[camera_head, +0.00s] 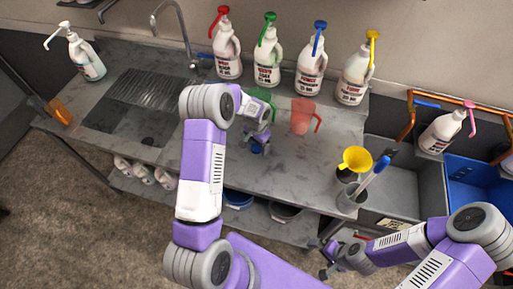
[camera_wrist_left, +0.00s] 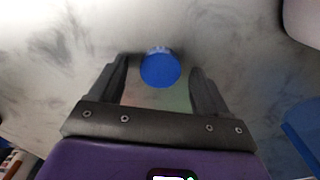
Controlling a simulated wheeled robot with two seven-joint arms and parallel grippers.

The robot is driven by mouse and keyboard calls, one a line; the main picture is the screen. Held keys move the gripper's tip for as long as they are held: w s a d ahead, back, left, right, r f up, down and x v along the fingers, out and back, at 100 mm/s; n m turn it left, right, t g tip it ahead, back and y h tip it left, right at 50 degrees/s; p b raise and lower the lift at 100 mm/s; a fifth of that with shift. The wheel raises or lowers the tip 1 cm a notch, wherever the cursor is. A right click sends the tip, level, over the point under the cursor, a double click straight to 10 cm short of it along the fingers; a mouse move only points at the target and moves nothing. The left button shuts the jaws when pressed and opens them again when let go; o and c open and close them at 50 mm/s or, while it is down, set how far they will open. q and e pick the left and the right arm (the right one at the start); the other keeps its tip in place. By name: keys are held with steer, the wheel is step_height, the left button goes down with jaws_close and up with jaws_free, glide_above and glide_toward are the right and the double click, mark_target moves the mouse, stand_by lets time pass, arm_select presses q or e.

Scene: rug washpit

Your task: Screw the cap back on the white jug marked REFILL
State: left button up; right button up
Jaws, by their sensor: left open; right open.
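A round blue cap (camera_wrist_left: 160,69) lies on the grey counter in the left wrist view. It also shows small under my left gripper in the head view (camera_head: 257,148). My left gripper (camera_head: 257,141) is open, with its fingers on either side of the cap; a gap shows on each side. My right gripper (camera_head: 330,257) is open and empty at the lower right, in front of the counter's edge. I cannot read REFILL on any jug. White jugs with red (camera_head: 227,55), green (camera_head: 267,60), blue (camera_head: 311,66) and yellow (camera_head: 354,78) pumps stand along the wall.
A white pump bottle (camera_head: 86,60) stands at far left. A green jug (camera_head: 262,96) and red measuring jug (camera_head: 302,117) stand near my left gripper. A yellow funnel (camera_head: 356,159), sink (camera_head: 408,185) and blue crate (camera_head: 470,175) are right. Small white jugs (camera_head: 143,173) sit below the counter.

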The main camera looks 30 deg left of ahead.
mark_target(257, 147)
arm_select(q)
steer(key=c, duration=1.2)
step_height(257, 147, up, 10)
